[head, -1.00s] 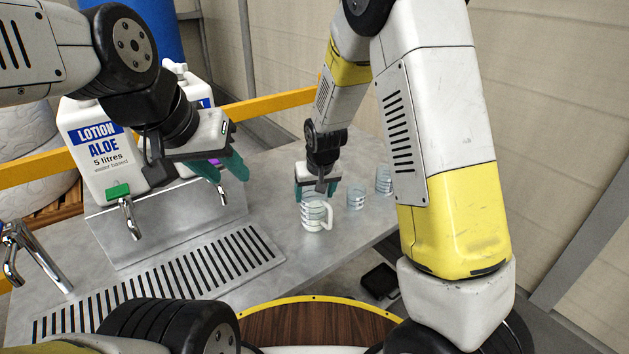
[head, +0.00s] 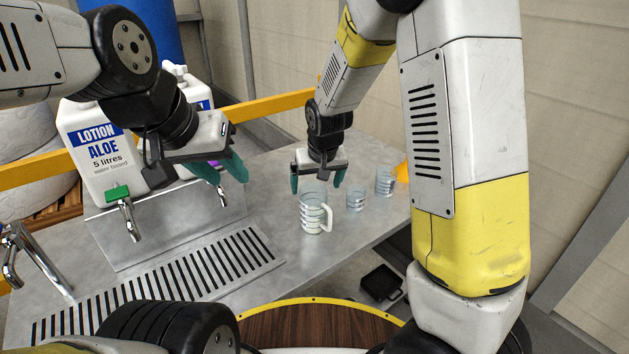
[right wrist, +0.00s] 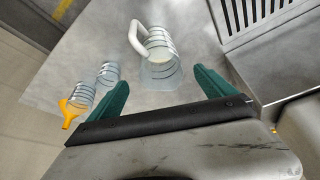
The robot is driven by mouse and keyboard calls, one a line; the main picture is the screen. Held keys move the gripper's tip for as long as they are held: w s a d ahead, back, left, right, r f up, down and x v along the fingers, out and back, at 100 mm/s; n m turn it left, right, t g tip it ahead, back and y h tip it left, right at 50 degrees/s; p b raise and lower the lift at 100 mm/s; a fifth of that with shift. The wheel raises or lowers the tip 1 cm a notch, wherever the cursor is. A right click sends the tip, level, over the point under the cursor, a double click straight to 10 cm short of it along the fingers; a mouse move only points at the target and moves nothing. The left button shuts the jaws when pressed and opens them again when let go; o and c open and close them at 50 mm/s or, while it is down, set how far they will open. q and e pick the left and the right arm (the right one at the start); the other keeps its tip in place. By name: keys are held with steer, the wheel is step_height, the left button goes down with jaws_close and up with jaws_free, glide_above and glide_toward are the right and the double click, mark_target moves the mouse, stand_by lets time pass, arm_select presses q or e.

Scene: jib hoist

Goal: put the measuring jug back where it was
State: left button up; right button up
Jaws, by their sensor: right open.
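The measuring jug (head: 313,212) is clear with dark bands and a white handle. It stands upright on the grey metal counter, and it also shows in the right wrist view (right wrist: 160,62), handle to the left. My right gripper (head: 317,186) is open and empty, just behind and above the jug; its green fingers (right wrist: 158,95) stand apart from the jug. My left gripper (head: 240,168) hangs in front of the lotion bottles; its green fingers look spread, with nothing seen between them.
Two clear banded beakers (head: 356,199) (head: 384,183) stand right of the jug. An orange object (head: 402,172) is by the far one. A slotted drain (head: 180,272) lies left, below the taps and the lotion bottle (head: 98,150). The counter's right edge is close to the beakers.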

steer(key=s+d+r+m+y, duration=0.1)
steer(key=s+d+r, duration=0.45)
steer(key=r, duration=0.25)
steer(key=s+d+r+m, duration=0.1)
steer(key=s+d+r, duration=0.3)
steer(key=s+r, duration=0.3)
steer(key=s+d+r+t, duration=0.1)
steer(key=s+d+r, duration=0.1)
steer(key=s, duration=0.3)
steer(key=s+d+r, duration=0.1)
steer(key=s+d, duration=0.1)
steer(key=s, duration=0.4)
steer(key=shift+r+t, duration=0.35)
steer(key=shift+t, duration=0.05)
